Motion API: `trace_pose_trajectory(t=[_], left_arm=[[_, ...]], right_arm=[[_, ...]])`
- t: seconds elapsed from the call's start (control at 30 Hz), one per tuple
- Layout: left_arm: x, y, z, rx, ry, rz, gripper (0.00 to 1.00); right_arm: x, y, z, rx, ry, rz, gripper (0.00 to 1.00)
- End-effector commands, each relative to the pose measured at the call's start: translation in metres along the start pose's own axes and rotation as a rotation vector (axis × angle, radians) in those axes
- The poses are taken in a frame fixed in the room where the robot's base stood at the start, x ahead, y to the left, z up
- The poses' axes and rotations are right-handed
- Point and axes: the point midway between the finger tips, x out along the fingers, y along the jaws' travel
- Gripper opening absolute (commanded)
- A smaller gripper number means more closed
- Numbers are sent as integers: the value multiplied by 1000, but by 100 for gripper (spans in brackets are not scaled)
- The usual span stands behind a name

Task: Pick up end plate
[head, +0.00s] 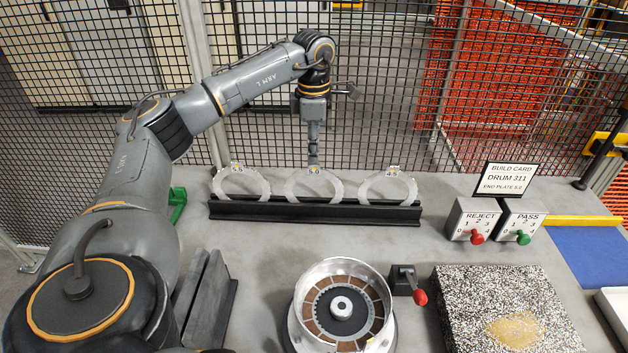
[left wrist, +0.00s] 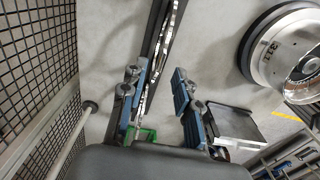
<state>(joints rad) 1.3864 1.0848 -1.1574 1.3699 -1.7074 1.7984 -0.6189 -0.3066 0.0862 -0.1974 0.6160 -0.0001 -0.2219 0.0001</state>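Three pale ring-shaped end plates stand upright in a black rack (head: 315,211). The left plate (head: 219,186) has a small label that is hard to read. The middle plate (head: 292,186) is labelled 5.0, and the right plate (head: 410,188) seems to read 4.5. The build card (head: 509,178) reads DRUM 311, END PLATE 5.0. My left gripper (head: 314,160) points down at the top of the middle plate. In the left wrist view its blue-padded fingers (left wrist: 158,98) are apart, with thin plate edges and the rack between and beyond them. Contact cannot be told. My right gripper is out of view.
An open drum (head: 298,307) stands in front of the rack, with a red-knobbed lever (head: 419,297) beside it. REJECT (head: 465,222) and PASS (head: 513,221) boxes are at right. A speckled block (head: 455,290) lies front right. A mesh fence (head: 385,100) runs behind the rack.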

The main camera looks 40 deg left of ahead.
Motion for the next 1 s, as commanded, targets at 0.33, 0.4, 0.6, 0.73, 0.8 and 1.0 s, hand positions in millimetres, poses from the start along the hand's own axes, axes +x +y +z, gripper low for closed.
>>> trace_pose_trajectory(t=[0.33, 0.4, 0.6, 0.73, 0.8, 1.0], left_arm=[[34, -3, -1, 0, 4, -3, 31], [45, -2, 0, -1, 2, -1, 31], [58, -2, 0, -1, -1, 1, 31], [58, -2, 1, 0, -1, 1, 31], [58, -2, 1, 0, -1, 1, 23], [58, -2, 1, 0, -1, 1, 0]], right_arm=[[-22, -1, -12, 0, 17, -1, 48], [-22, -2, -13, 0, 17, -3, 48], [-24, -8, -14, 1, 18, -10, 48], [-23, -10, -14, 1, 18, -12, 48], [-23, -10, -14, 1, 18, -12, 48], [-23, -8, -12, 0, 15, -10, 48]])
